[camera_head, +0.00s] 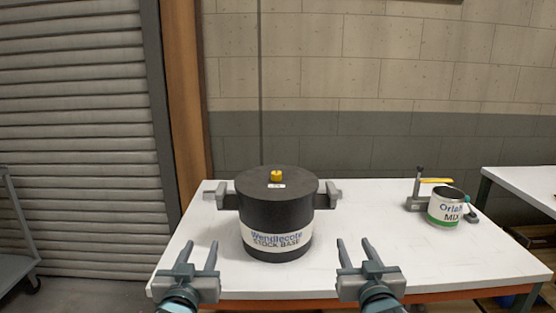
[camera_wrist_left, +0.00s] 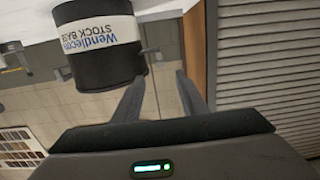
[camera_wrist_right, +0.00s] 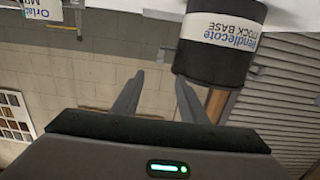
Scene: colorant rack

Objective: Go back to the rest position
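My left gripper (camera_head: 199,256) is open and empty near the front left of the white table. Its spread fingers also show in the left wrist view (camera_wrist_left: 158,92). My right gripper (camera_head: 357,254) is open and empty near the front middle of the table; its fingers also show in the right wrist view (camera_wrist_right: 157,92). Both grippers are apart from the black lidded pot (camera_head: 277,215), which stands upright behind and between them. The pot has a yellow knob, grey side handles and a label reading "Wendlecote STOCK BASE".
A white table (camera_head: 400,262) holds the pot. At its right stands a small can (camera_head: 446,208) labelled "Orla... MIX", beside a grey clamp-like tool (camera_head: 416,190) with a yellow handle. A second white table (camera_head: 528,186) is at the far right. The table's middle right is clear.

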